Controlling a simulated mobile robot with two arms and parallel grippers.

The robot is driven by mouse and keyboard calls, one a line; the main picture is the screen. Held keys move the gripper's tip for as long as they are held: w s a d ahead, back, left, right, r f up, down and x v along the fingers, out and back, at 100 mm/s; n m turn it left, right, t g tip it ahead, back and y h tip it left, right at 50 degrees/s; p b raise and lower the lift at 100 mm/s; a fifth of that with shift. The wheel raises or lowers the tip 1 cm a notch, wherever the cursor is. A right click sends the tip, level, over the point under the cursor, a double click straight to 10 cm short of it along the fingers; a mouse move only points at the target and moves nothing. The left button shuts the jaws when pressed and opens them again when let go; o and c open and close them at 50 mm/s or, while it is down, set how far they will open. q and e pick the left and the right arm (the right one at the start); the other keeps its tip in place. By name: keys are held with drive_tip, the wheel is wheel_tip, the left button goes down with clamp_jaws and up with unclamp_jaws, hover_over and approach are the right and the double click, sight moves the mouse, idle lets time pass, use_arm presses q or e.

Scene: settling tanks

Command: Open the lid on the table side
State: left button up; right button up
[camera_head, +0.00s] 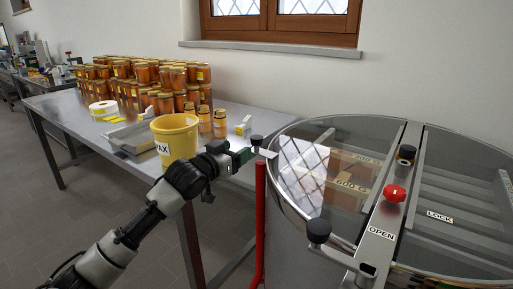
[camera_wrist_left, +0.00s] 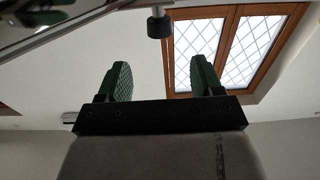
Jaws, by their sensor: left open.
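The round tank has a clear lid in two halves, and the table-side half (camera_head: 352,135) lies closed on the left. A black knob (camera_head: 256,140) sticks out at its table-side edge, and another black knob (camera_head: 318,231) is at its front edge. My left gripper (camera_head: 243,154) is open and empty beside the table-side knob. In the left wrist view, the knob (camera_wrist_left: 159,25) shows beyond and between the two green fingertips of the gripper (camera_wrist_left: 161,68), apart from them. My right gripper is not in view.
The metal table (camera_head: 62,107) holds many honey jars (camera_head: 140,72) and a yellow bucket (camera_head: 176,136) close behind my left arm. A red post (camera_head: 260,220) stands by the tank. A red knob (camera_head: 394,193) sits on the central bar near the OPEN label (camera_head: 381,233).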

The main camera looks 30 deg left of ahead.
sight(253, 139)
use_arm(q)
drive_tip(key=w, duration=0.3)
drive_tip(key=w+d, duration=0.1)
drive_tip(key=w, duration=0.6)
drive_tip(key=shift+w+d, duration=0.2)
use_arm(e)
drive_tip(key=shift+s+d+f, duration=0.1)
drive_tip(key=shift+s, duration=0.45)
use_arm(q)
clamp_jaws()
drive_tip(key=shift+p, duration=0.3)
